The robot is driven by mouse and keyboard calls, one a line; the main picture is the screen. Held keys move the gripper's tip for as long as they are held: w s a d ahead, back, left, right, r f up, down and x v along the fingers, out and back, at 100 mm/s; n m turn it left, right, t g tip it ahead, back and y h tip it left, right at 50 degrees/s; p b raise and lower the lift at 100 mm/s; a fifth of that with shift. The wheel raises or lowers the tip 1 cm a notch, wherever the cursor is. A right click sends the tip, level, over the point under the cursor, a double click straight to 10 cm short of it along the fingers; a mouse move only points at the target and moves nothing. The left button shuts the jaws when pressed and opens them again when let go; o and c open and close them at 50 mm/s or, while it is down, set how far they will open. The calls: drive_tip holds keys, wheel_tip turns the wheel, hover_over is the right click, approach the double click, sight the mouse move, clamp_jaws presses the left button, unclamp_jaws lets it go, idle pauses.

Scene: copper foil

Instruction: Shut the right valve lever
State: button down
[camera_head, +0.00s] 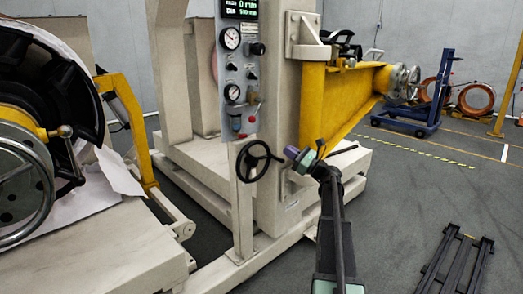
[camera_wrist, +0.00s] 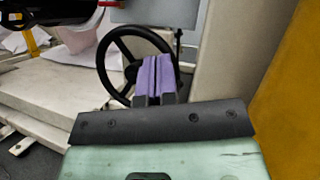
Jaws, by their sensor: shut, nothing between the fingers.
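The grey control panel (camera_head: 240,75) stands in the middle of the head view. A small red part (camera_head: 252,117) at its lower right may be the right valve lever, but it is too small to tell its position. My gripper (camera_head: 298,156) is below and to the right of the panel, its purple fingers pointing left. In the wrist view the fingers (camera_wrist: 153,77) are shut together with nothing between them. They overlap the right part of the black handwheel (camera_wrist: 107,62) there; I cannot tell whether they touch it. No lever shows clearly in the wrist view.
The black handwheel (camera_head: 241,160) is just left of my gripper, on a post under the panel. A yellow beam (camera_head: 335,100) rises behind my gripper. A large reel (camera_head: 22,165) stands at the left.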

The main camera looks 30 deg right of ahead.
drive_tip(key=w+a+r+n+y+p, duration=0.2)
drive_tip(key=w+a+r+n+p, duration=0.4)
drive_tip(key=w+a+r+p, duration=0.1)
drive_tip(key=shift+w+a+r+n+g+p, duration=0.15)
drive_tip(key=shift+a+r+n+g+p, duration=0.25)
drive_tip(key=shift+r, duration=0.55)
